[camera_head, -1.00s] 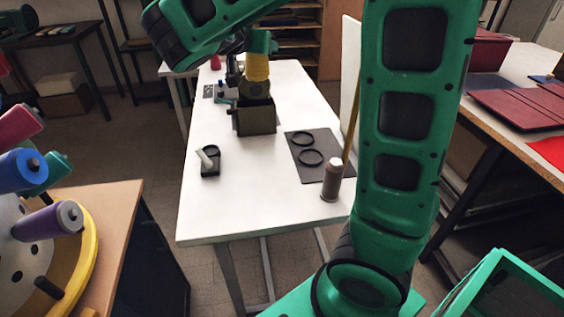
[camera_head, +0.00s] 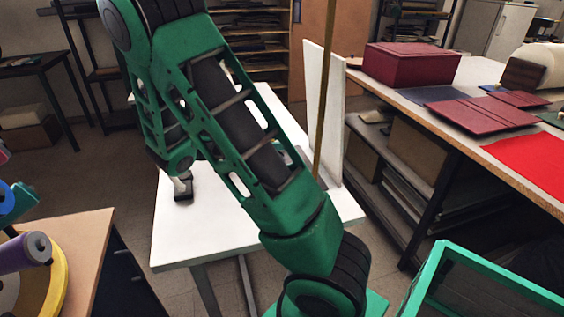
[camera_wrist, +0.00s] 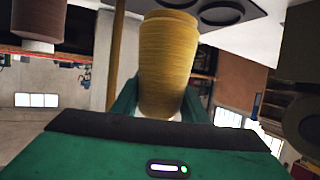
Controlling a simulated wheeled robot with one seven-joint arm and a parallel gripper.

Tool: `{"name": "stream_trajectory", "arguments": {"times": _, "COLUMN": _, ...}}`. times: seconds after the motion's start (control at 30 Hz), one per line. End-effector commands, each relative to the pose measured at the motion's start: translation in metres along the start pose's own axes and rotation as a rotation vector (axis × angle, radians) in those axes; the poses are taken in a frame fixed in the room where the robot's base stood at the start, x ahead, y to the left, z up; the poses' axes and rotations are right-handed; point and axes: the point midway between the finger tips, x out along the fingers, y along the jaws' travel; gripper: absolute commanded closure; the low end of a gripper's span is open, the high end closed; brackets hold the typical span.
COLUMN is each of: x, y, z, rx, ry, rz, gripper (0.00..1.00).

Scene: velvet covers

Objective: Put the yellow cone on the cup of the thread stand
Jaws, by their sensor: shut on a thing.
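In the wrist view the yellow cone (camera_wrist: 168,60) stands between the green fingers of my gripper (camera_wrist: 163,98), which is shut on it. In that view, which looks upside down, a dark plate with black rings (camera_wrist: 215,10) shows past the cone. A brass pole (camera_wrist: 116,55) runs just left of the cone and looks apart from it. The pole also shows in the head view (camera_head: 325,90), where my arm hides the cone, my gripper and most of the plate. I cannot tell the gap between cone and rings.
A brown spool (camera_wrist: 38,20) shows at the wrist view's upper left. The white table (camera_head: 200,235) has bare room at its front left, near a small black holder (camera_head: 183,188). A white upright panel (camera_head: 325,115) stands at its right. A spool rack (camera_head: 45,285) is at left.

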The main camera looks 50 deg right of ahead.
Motion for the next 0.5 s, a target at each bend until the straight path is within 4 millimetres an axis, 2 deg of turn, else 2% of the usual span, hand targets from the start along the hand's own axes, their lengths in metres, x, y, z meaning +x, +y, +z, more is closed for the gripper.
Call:
{"name": "stream_trajectory", "arguments": {"times": 0.1, "x": 0.029, "y": -0.001, "z": 0.005, "rx": -0.001, "ry": 0.002, "rz": 0.006, "gripper": 0.83}}
{"name": "stream_trajectory", "arguments": {"times": 0.3, "x": 0.067, "y": -0.007, "z": 0.012, "rx": 0.000, "ry": 0.001, "rz": 0.003, "gripper": 0.83}}
{"name": "stream_trajectory", "arguments": {"times": 0.5, "x": 0.083, "y": -0.009, "z": 0.016, "rx": 0.000, "ry": 0.000, "rz": 0.000, "gripper": 0.83}}
